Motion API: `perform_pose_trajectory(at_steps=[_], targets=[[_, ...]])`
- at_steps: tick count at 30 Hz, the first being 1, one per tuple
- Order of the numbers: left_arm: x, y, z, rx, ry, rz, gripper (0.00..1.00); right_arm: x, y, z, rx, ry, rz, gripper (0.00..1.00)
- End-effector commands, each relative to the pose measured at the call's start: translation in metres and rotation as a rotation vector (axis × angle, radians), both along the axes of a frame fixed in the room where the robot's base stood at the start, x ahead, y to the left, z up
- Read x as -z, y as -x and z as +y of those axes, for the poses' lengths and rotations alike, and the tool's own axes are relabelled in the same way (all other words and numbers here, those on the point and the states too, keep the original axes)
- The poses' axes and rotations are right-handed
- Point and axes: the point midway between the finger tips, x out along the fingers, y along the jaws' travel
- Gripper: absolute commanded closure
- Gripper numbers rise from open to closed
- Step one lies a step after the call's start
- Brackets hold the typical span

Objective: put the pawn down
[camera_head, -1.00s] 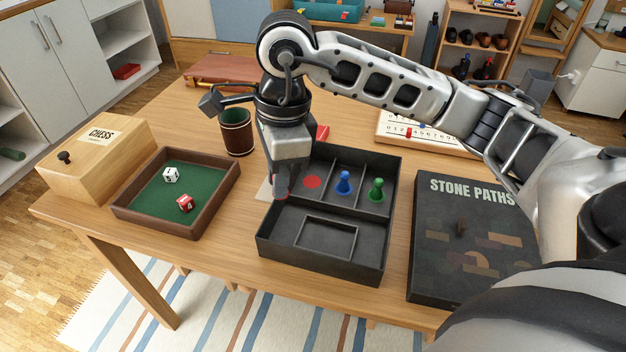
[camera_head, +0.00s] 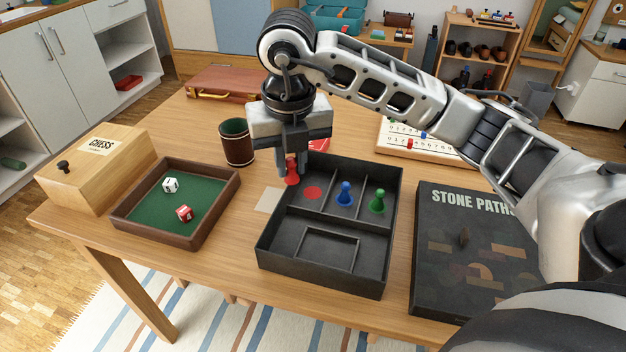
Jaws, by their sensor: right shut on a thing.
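A red pawn (camera_head: 292,172) is held between the fingers of my right gripper (camera_head: 291,165), which is shut on it. It is at the left rear part of the black box (camera_head: 269,243), close to the compartment with a red disc mark (camera_head: 312,193). I cannot tell whether the pawn touches the box. A blue pawn (camera_head: 345,196) and a green pawn (camera_head: 377,203) stand upright in the neighbouring compartments to the right. My left gripper is not in view.
A brown tray (camera_head: 124,217) with two dice and a wooden chess box (camera_head: 92,170) stand left. A dice cup (camera_head: 237,146) is behind. The dark Stone Paths box (camera_head: 440,275) lies right. A pale card (camera_head: 268,201) lies left of the black box.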

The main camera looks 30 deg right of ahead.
Motion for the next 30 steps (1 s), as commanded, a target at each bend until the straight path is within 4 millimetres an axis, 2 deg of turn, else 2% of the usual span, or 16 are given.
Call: perform_pose_trajectory(at_steps=[1,4,9,12,21,26,30], targets=[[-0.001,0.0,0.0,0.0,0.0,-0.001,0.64,0.006,-0.007,-0.013,0.008,0.001,0.003,1.0],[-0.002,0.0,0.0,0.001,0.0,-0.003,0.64,0.017,-0.02,-0.033,0.006,0.0,0.003,1.0],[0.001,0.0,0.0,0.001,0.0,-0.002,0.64,0.049,-0.034,-0.055,0.001,0.0,0.002,1.0],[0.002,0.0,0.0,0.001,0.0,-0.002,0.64,0.061,-0.039,-0.063,-0.001,0.0,0.002,1.0],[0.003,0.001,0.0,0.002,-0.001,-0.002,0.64,0.08,-0.048,-0.076,0.0,0.001,0.001,1.0],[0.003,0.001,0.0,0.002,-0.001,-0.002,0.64,0.104,-0.047,-0.074,-0.005,0.0,0.002,1.0],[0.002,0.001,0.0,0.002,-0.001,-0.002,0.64,0.107,-0.048,-0.074,-0.004,-0.001,-0.001,1.0]])
